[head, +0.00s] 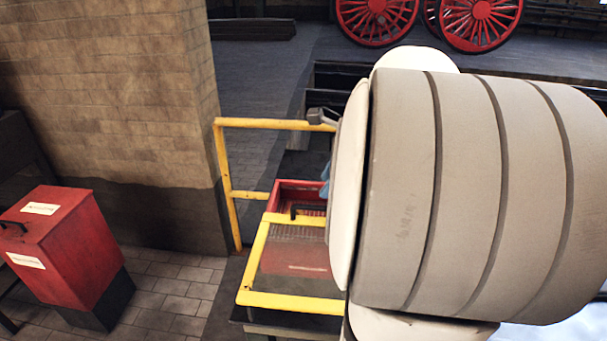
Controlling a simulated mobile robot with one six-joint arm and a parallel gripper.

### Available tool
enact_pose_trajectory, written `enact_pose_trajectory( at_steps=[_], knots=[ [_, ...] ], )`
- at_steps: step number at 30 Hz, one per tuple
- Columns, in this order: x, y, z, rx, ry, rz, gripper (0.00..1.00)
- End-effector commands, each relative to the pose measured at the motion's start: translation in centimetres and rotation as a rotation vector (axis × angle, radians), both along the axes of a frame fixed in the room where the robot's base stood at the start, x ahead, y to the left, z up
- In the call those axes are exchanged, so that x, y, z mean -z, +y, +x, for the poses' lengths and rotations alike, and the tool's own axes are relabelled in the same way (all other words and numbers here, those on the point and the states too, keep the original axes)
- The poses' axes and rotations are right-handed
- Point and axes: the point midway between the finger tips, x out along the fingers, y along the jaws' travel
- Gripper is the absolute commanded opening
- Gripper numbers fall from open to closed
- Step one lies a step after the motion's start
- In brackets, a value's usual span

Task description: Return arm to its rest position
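My arm's pale, banded links fill the right half of the head view, very close to the camera. My gripper is not recognisable in this view; it is hidden behind these links or out of the picture. A small grey piece (321,116) shows at the left edge of the arm, by the top yellow rail. I cannot tell what it is.
A yellow rail frame (233,190) stands left of my arm. A red tray (290,188), partly hidden by my arm, holds something blue. A red box (66,245) stands at lower left, by a brick pillar (120,110). Red spoked wheels (481,15) are behind.

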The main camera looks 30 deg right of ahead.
Motion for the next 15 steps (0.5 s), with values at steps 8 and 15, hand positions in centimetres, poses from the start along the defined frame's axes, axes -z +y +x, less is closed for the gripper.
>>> enact_pose_trajectory(
  at_steps=[8,15],
  knots=[
    [0.0,0.0,0.0,0.0,0.0,0.0,0.34],
    [0.5,2.1,-0.3,-0.13,-0.001,-0.056,0.34]
  ],
)
